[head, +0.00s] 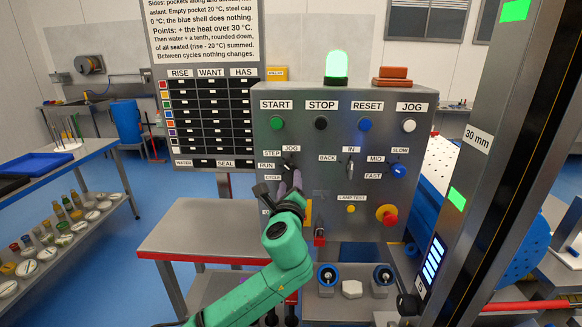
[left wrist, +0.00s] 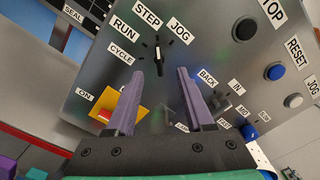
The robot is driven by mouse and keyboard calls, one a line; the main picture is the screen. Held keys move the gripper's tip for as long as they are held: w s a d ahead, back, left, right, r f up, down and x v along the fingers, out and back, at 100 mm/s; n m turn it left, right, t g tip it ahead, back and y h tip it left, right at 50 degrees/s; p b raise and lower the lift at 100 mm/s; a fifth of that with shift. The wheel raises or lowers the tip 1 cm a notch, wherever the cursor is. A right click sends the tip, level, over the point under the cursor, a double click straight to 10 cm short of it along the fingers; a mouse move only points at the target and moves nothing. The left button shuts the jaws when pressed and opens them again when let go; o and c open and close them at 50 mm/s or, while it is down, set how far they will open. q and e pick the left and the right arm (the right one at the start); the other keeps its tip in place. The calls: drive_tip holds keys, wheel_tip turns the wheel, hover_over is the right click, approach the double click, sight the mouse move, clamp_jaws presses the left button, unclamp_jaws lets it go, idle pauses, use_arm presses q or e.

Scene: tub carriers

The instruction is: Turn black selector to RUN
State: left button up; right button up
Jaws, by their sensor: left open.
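The black selector (head: 288,169) is on the grey control panel (head: 330,215), left of its middle, among the labels STEP, JOG, RUN and CYCLE. In the left wrist view the selector (left wrist: 158,53) stands just beyond the fingertips, its handle roughly upright in the picture; I cannot surely tell which label it points to. My left gripper (head: 290,184) is just below the selector in the head view. In the left wrist view its purple fingers (left wrist: 161,72) are apart with nothing between them, and contact with the selector is not visible. My right gripper is not in view.
Push buttons line the panel top, with a blue selector (head: 398,171) and a red emergency stop (head: 387,214) at right. A yellow-backed red switch (left wrist: 104,115) is near the left finger. A grey post (head: 500,150) stands at right, a red-edged table (head: 200,228) at left.

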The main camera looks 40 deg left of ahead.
sight(291, 171)
use_arm(q)
drive_tip(key=p+x, duration=0.1)
drive_tip(key=x, duration=0.5)
drive_tip(key=shift+a, duration=0.1)
drive_tip(key=shift+w+a, duration=0.1)
drive_tip(key=shift+w, duration=0.25)
drive_tip(key=shift+f, duration=0.1)
drive_tip(key=shift+s, duration=0.1)
clamp_jaws()
